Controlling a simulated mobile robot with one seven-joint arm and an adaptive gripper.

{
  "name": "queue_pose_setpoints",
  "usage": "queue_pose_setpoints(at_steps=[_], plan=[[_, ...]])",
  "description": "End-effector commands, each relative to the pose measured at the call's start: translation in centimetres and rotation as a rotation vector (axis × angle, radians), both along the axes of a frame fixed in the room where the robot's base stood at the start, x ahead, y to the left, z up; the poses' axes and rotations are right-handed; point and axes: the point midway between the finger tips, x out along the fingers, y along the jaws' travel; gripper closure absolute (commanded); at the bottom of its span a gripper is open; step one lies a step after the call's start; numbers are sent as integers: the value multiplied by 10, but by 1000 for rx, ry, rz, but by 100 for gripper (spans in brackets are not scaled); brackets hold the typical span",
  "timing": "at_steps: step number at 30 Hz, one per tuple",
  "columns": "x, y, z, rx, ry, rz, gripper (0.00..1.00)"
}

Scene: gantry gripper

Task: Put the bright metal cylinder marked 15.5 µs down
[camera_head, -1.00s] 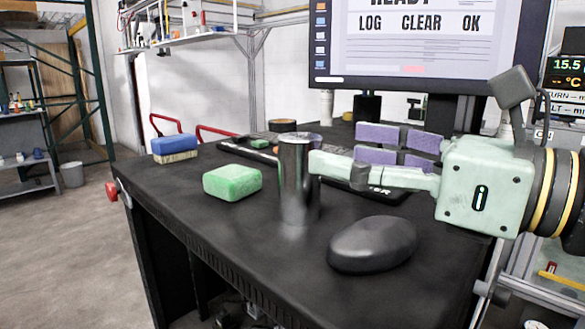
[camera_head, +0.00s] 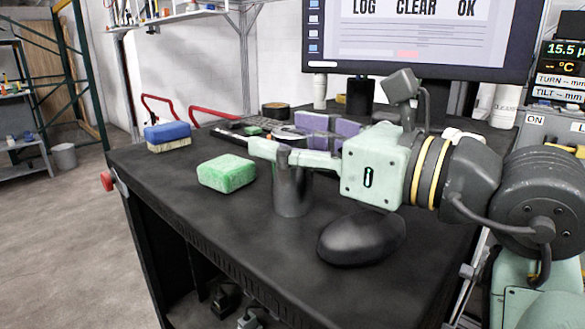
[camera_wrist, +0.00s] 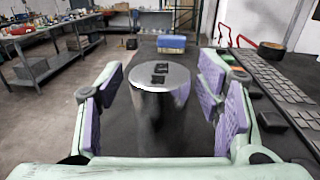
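The bright metal cylinder (camera_head: 291,192) stands upright on the black bench top (camera_head: 160,182). Its flat top, with two dark marks too small to read, shows in the wrist view (camera_wrist: 172,88). My gripper (camera_head: 280,140) is open around the cylinder's upper part. In the wrist view, the purple finger pads (camera_wrist: 212,90) are on either side of it, with gaps. In the head view the near finger crosses in front of the cylinder's top and hides it.
A green sponge (camera_head: 226,173) lies left of the cylinder, with a blue brush-like block (camera_head: 168,136) beyond. A dark rounded mouse-like object (camera_head: 360,238) lies at the near right. A keyboard (camera_wrist: 275,85) is right of the gripper in the wrist view. The front left bench top is clear.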

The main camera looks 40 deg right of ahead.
Motion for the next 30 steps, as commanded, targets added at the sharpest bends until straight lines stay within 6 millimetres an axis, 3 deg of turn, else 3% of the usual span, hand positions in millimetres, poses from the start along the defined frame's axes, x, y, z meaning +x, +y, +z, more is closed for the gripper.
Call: queue_pose_setpoints(at_steps=[25,30], plan=[[0,0,0,0,0,0,99],[-1,0,1,0,-2,0,100]])
